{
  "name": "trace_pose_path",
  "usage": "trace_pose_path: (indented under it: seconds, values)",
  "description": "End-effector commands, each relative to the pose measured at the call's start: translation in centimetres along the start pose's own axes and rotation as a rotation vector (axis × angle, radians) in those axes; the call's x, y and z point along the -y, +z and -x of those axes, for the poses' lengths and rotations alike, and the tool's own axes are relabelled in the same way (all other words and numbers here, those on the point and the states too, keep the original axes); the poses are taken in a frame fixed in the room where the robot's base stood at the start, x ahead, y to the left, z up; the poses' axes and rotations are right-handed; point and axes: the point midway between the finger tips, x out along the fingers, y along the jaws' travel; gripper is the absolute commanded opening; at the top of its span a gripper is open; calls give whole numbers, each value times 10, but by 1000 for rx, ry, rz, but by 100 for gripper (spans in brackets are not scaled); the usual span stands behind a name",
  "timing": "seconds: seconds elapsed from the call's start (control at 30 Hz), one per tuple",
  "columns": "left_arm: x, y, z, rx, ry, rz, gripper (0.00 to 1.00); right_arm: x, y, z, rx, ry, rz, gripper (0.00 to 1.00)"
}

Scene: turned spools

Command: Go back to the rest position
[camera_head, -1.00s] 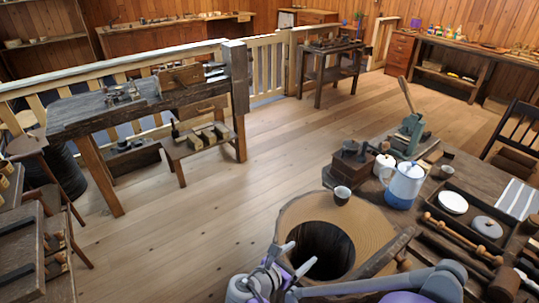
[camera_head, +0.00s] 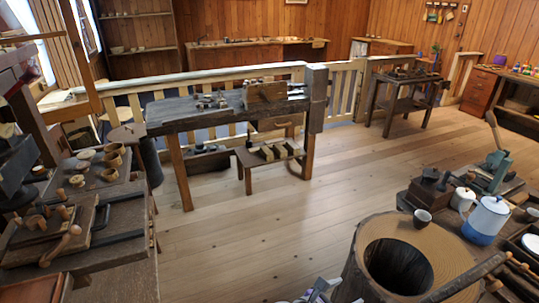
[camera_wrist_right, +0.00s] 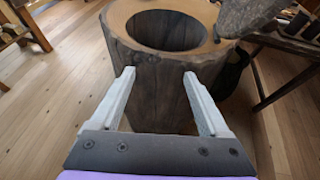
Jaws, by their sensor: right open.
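My right gripper (camera_wrist_right: 158,76) is open and empty in the right wrist view, its two pale fingers spread apart. Beyond its fingertips stands the hollow wooden stump (camera_wrist_right: 150,100), whose wall shows between the fingers. In the head view only a small part of my right gripper (camera_head: 318,292) shows at the bottom edge, left of the stump (camera_head: 362,262). My left gripper is not in view.
A dark workbench (camera_head: 190,119) stands along the pale railing. A table with wooden bowls (camera_head: 115,157) is at the left. A blue-and-white pot (camera_head: 486,219) and a small cup (camera_head: 422,218) are at the right. The wooden floor (camera_head: 280,215) between is clear.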

Motion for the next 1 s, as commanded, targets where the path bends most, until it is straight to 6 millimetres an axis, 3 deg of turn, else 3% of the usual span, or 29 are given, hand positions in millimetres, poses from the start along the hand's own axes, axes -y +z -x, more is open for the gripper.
trace_pose_path:
  seconds: [0.37, 0.6, 0.73, 0.9, 1.0]
  values:
    - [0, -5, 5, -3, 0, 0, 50, 60, -4, 5, -370, -111, -666, 79]
    - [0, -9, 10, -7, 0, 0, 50, 103, -16, 44, -668, -364, -1384, 79]
    - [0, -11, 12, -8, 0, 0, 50, 115, -21, 70, -793, -546, -1756, 79]
    - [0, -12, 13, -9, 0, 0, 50, 121, -23, 92, -884, -732, -2070, 79]
    - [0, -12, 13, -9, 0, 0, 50, 121, -23, 98, -907, -788, -2151, 79]
